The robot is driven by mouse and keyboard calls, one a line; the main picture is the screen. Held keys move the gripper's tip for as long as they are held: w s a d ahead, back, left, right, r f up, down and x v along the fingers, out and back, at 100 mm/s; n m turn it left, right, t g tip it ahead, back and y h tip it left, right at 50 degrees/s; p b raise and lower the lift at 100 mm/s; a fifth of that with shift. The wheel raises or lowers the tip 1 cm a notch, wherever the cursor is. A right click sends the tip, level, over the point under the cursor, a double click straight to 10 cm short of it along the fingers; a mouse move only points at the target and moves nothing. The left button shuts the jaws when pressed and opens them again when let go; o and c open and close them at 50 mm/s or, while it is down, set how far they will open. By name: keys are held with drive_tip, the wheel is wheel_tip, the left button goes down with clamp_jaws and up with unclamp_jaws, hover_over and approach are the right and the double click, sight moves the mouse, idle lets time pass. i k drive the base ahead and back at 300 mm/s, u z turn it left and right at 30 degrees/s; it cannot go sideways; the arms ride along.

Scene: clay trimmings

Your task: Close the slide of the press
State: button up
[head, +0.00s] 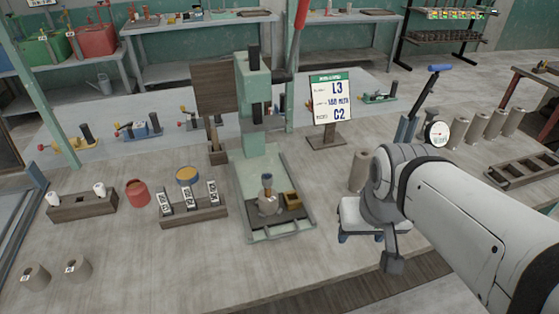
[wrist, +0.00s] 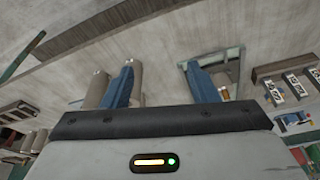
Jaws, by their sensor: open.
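The green press (head: 252,110) stands at the middle of the bench, with a red lever (head: 299,28) at its upper right. Its pale green bed (head: 258,165) runs toward me. The dark slide (head: 282,226) sits at the bed's near end, out in front of the column.
A sign board (head: 330,100) stands behind my gripper. A clay cylinder (head: 359,170) stands just beyond it. Left of the press are a wooden rack with labels (head: 193,215) and a red pot (head: 137,192). The bench before the slide is clear.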

sight(291, 208)
drive_tip(key=z, duration=0.7)
drive_tip(key=k, duration=1.3)
drive_tip(key=u, duration=0.55)
drive_tip(key=i, duration=1.05)
drive_tip(key=u, duration=0.05)
